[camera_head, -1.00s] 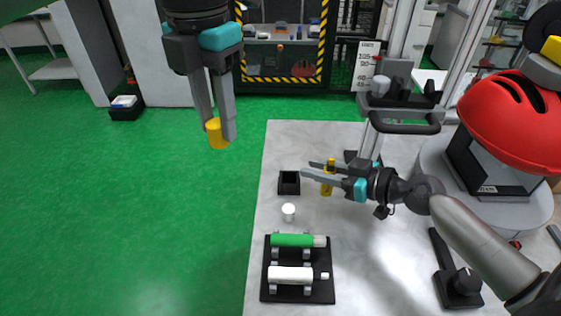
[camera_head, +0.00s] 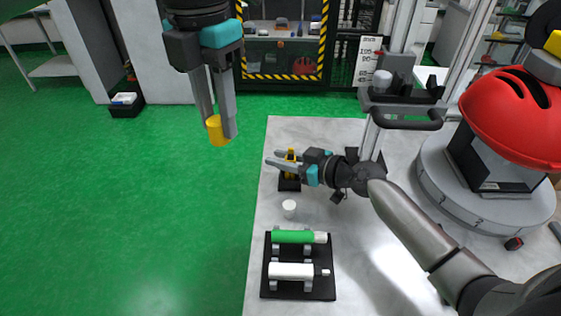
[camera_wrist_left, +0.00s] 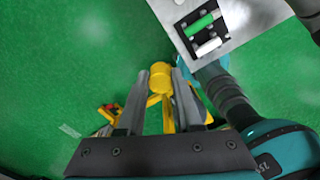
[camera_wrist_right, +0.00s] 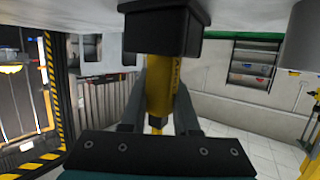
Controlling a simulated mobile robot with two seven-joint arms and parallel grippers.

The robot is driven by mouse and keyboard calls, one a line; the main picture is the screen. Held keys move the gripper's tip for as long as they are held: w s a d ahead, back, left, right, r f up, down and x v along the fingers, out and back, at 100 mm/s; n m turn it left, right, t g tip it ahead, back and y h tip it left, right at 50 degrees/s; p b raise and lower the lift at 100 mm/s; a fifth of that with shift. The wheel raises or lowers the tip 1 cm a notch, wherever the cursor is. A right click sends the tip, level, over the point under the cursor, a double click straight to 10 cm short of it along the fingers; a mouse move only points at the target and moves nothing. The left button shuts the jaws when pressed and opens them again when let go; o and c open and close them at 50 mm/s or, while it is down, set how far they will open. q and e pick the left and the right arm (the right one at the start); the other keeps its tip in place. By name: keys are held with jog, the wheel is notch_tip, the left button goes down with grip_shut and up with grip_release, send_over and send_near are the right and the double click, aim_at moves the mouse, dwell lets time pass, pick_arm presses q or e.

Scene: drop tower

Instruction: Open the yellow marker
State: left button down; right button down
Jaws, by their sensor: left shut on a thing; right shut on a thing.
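My left gripper (camera_head: 220,138) is shut on the yellow cap (camera_head: 217,131), high up and left of the table; the cap also shows in the left wrist view (camera_wrist_left: 161,76). My right gripper (camera_head: 279,158) is shut on the uncapped yellow marker body (camera_head: 291,164), held upright at the black square holder (camera_head: 289,185) on the table. In the right wrist view the marker body (camera_wrist_right: 159,85) is between the fingers and its lower part overlaps the holder (camera_wrist_right: 133,36). I cannot tell whether it is inside the holder. The cap and body are well apart.
A white cap (camera_head: 289,207) stands on the table (camera_head: 350,260) in front of the holder. A black rack (camera_head: 300,292) holds a green marker (camera_head: 292,237) and a white marker (camera_head: 291,271). A red helmet (camera_head: 516,120) is at the right. Table space right of the rack is clear.

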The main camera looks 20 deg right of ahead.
jog(key=shift+f, duration=0.1)
jog(key=shift+f, duration=0.15)
jog(key=c, duration=0.7)
grip_release()
jog(key=shift+o, duration=0.2)
jog(key=shift+r, duration=0.2)
